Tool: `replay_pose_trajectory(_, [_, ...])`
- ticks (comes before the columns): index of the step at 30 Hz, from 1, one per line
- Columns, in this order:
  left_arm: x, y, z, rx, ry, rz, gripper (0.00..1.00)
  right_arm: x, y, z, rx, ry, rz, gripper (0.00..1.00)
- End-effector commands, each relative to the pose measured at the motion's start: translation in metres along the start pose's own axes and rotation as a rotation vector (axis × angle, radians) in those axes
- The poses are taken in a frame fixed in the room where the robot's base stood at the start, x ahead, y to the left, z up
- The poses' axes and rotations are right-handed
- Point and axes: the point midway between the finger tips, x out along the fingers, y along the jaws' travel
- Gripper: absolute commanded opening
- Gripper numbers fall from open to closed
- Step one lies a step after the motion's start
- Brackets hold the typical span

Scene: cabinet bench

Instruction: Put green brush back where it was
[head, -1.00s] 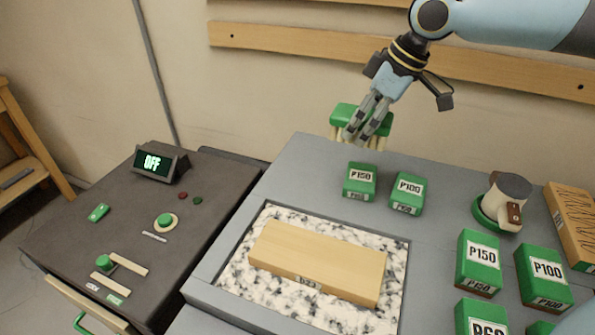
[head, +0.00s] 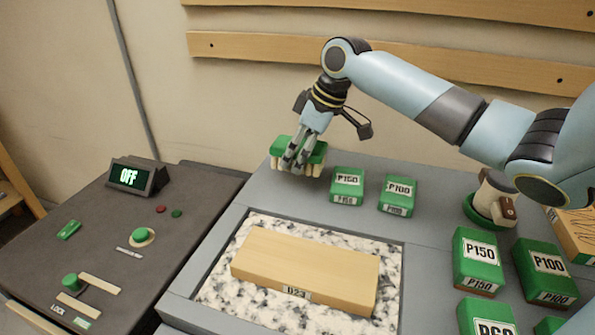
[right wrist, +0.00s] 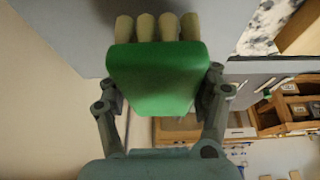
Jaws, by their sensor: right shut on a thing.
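The green brush (head: 312,151) has a green block body and several pale bristle tufts pointing down. My right gripper (head: 297,160) is shut on it at the back left corner of the grey bench top (head: 421,226). In the right wrist view the brush (right wrist: 157,78) sits between the two fingers of the gripper (right wrist: 160,95), with its tufts at the top. The tufts are at or close above the bench surface; I cannot tell whether they touch. My left gripper is not in view.
Green blocks P150 (head: 347,185) and P100 (head: 397,195) stand just right of the brush. A wooden board (head: 305,262) lies on a speckled inset. A dark control panel (head: 120,235) with an OFF display (head: 135,177) is at left. More green blocks (head: 477,258) stand at right.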

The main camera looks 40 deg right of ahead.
Motion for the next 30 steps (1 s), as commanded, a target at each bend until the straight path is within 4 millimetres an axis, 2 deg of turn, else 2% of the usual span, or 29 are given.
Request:
replay_pose_trajectory(4, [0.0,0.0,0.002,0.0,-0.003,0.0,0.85,0.009,0.0,-0.002,0.0,-0.002,-0.001,0.33])
replay_pose_trajectory(12, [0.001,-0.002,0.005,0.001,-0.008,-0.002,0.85,0.041,0.0,0.013,0.0,-0.003,-0.001,0.33])
replay_pose_trajectory(22, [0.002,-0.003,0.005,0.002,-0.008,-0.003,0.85,0.044,0.0,0.014,0.0,-0.002,0.0,0.33])
replay_pose_trajectory(23, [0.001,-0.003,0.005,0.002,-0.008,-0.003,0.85,0.044,0.0,0.014,0.0,-0.002,0.0,0.66])
replay_pose_trajectory(28, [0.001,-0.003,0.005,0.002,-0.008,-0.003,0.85,0.043,0.0,0.014,0.0,-0.002,0.0,0.88])
replay_pose_trajectory(30, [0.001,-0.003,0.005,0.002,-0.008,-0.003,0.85,0.043,0.0,0.014,0.0,-0.002,0.0,0.9])
